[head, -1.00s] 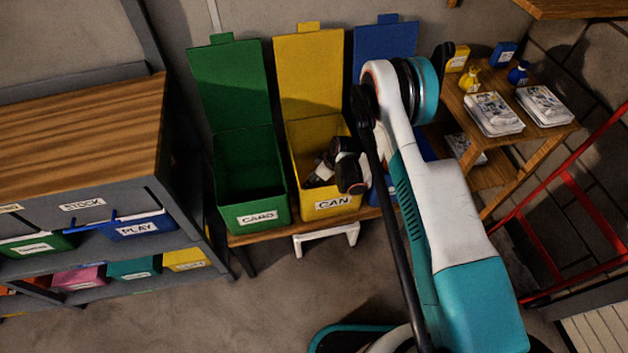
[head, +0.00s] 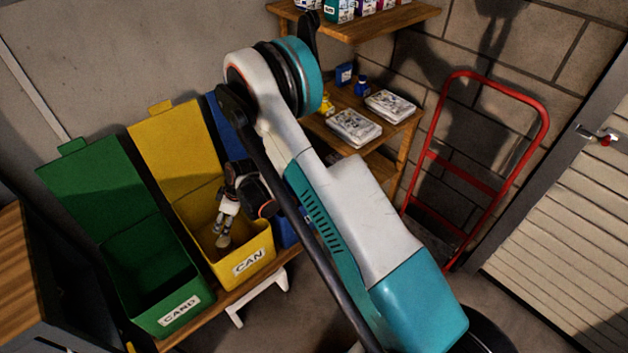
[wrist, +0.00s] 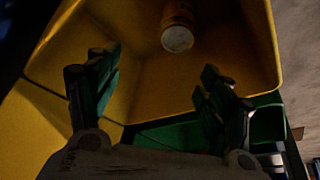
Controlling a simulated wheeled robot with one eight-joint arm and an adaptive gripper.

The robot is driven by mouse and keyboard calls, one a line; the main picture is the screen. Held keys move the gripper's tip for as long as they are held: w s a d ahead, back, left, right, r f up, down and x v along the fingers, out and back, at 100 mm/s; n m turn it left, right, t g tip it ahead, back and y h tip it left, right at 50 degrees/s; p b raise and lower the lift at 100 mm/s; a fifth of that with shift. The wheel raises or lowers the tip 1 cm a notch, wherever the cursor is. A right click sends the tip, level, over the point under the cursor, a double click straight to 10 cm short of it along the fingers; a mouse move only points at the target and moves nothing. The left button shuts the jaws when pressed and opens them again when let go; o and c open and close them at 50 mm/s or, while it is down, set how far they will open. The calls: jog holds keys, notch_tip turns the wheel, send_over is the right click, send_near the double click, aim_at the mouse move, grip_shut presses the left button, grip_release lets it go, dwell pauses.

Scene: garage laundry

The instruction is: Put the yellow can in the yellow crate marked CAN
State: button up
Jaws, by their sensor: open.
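The yellow crate marked CAN (head: 252,262) stands with its lid up, between a green crate and a blue one. My gripper (head: 223,238) points down into its mouth. In the wrist view my gripper (wrist: 160,78) has its fingers wide apart with nothing between them. The yellow can (wrist: 178,22) shows there beyond the fingertips, its pale round end towards the camera, apart from both fingers. It is inside the yellow crate's walls (wrist: 130,45). Whether it rests on the bottom cannot be told. The can is not visible in the head view.
The green CARD crate (head: 178,312) stands open at left, and a blue crate (head: 286,232) is partly hidden behind my arm. A wooden shelf (head: 395,135) holds paper stacks and bottles. A red hand truck (head: 468,180) leans by the wall at right.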

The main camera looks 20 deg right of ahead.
jog(key=s+d+r+m+t+h, duration=0.1)
jog(key=s+d+r+m, duration=0.15)
jog(key=r, duration=0.75)
jog(key=s+d+r+m, duration=0.1)
jog(key=s+d+r, duration=0.15)
jog(key=r, duration=0.65)
jog(key=s+d+r+m+t+h, duration=0.15)
jog(key=d+r, duration=0.25)
jog(key=r, duration=0.6)
jog(key=s+d+r+m+t, duration=0.1)
jog(key=s+d+r+m, duration=0.2)
jog(key=s, duration=0.9)
jog(key=s+d+r+m+t+h, duration=0.1)
jog(key=s+d+r+m, duration=0.2)
jog(key=s, duration=0.9)
jog(key=d+r, duration=0.3)
jog(key=r, duration=0.1)
jog(key=shift+d+r, duration=0.15)
jog(key=shift+r, duration=0.1)
